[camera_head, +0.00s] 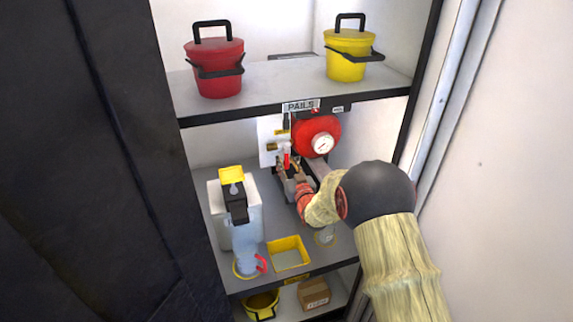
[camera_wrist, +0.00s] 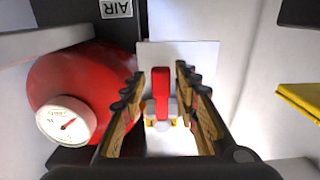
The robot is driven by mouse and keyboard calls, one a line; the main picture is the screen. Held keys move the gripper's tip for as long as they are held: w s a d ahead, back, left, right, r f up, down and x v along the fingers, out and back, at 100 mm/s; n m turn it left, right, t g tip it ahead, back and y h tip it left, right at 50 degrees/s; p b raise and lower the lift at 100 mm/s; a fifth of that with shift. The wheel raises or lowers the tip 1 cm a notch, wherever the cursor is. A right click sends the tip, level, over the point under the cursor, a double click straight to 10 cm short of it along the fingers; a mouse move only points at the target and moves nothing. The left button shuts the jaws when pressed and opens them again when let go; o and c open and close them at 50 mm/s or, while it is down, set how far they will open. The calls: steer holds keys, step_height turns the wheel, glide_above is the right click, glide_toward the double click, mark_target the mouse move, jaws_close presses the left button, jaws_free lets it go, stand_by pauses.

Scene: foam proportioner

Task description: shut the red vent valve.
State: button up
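The red vent valve shows as a red lever (camera_wrist: 161,84) on a pale fitting, in front of a white plate (camera_wrist: 205,58) in the wrist view. In the head view its small red handle (camera_head: 286,160) is partly crowded by my gripper (camera_head: 290,174). My gripper (camera_wrist: 161,76) is open, with one finger on each side of the lever. Clear gaps show between the lever and both fingers, so it is not gripped. The lever points roughly along the fingers in the wrist view. Its base is partly hidden.
A red tank (camera_head: 316,133) with a round gauge (camera_head: 323,144) stands close beside the valve. The upper shelf (camera_head: 290,82) holds a red pail (camera_head: 216,70) and a yellow pail (camera_head: 348,50). A clear jug (camera_head: 248,240) and a yellow tray (camera_head: 288,253) stand on the shelf below.

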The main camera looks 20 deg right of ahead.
stand_by(0.3)
steer(key=s, duration=1.2)
steer(key=shift+d, duration=0.15)
